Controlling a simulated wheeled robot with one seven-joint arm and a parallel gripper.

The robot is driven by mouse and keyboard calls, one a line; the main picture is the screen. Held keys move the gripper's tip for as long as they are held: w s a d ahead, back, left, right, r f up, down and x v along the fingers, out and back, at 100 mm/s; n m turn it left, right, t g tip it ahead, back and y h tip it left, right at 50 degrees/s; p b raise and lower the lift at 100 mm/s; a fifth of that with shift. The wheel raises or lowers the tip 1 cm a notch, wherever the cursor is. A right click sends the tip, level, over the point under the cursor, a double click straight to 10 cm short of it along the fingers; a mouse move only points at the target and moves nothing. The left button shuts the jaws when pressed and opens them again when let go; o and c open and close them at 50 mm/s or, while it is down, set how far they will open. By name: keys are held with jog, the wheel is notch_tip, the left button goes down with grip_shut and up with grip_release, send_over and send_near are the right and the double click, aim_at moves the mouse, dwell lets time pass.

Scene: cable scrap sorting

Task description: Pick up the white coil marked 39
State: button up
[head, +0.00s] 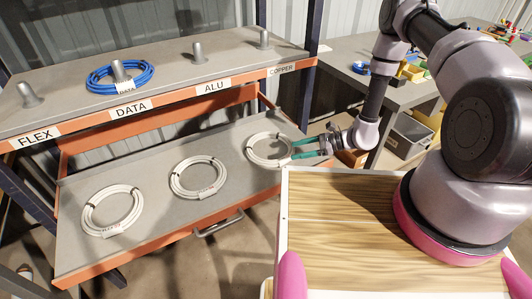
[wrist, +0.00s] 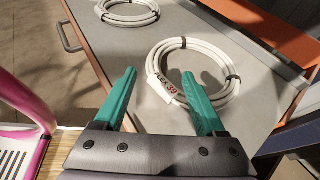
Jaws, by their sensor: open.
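The white coil marked 39 (head: 250,146) lies flat at the right end of the grey shelf. In the wrist view, the coil (wrist: 212,50) has dark ties, and its white tag (wrist: 163,86) reads FLEX 39. My gripper (head: 298,148) is open and empty, with its teal fingers at the coil's right side in the head view. In the wrist view, my gripper (wrist: 158,73) has its two fingers spread, with the tagged side of the ring between and just beyond the tips. I cannot tell whether the fingers touch the coil.
Two more white coils lie on the shelf, one in the middle (head: 173,182) and one at left (head: 86,214). Above is a grey shelf (head: 60,115) labelled FLEX, DATA, ALU and COPPER with metal pegs. A blue coil (head: 97,79) sits around the DATA peg.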

aim_at(270, 161)
jog(key=shift+s+a+f+m, duration=0.15)
jog(key=shift+s+f, duration=0.2)
jog(key=shift+f, duration=0.25)
jog(key=shift+s+a+f+m, duration=0.15)
jog(key=shift+s+f, duration=0.15)
jog(key=shift+f, duration=0.25)
jog(key=x, duration=1)
jog(key=shift+a+f, duration=0.1)
jog(key=shift+a, duration=0.1)
grip_shut()
